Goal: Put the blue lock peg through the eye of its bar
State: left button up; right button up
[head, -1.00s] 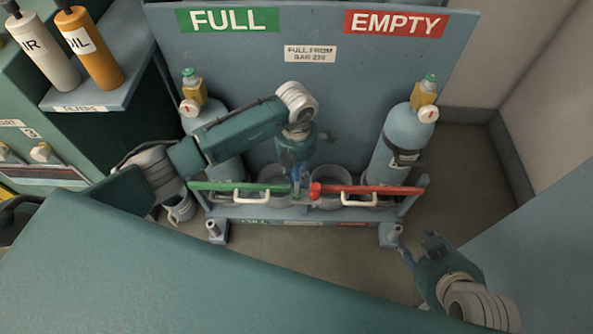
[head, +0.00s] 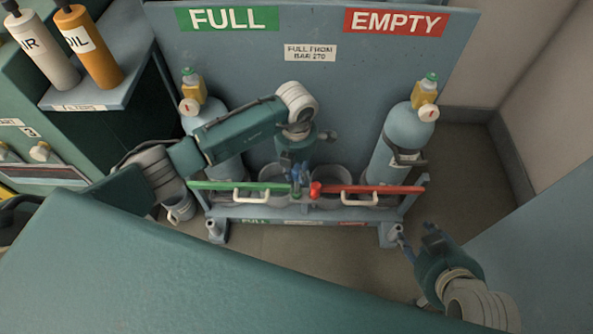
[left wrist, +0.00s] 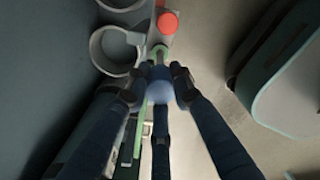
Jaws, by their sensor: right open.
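The blue lock peg shows as a round blue knob between my left fingers in the left wrist view (left wrist: 160,92); its lower part is hidden. My left gripper (head: 299,178) is shut on it, over the inner end of the green bar (head: 225,186). I cannot tell whether the peg's tip is in the eye. My right gripper (head: 420,243) is open and empty, at the lower right, apart from the rack.
The red bar (head: 375,189) with its round red end lies to the right of the green one. Gas cylinders stand at the left (head: 205,120) and right (head: 400,140) of the rack (head: 290,212). Two empty rings sit behind the bars. Floor in front is clear.

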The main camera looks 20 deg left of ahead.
pick_arm(q)
jog(key=o, duration=0.4)
jog(key=shift+r, duration=0.1)
notch_tip(320, 180, up, 12)
dwell(0.3)
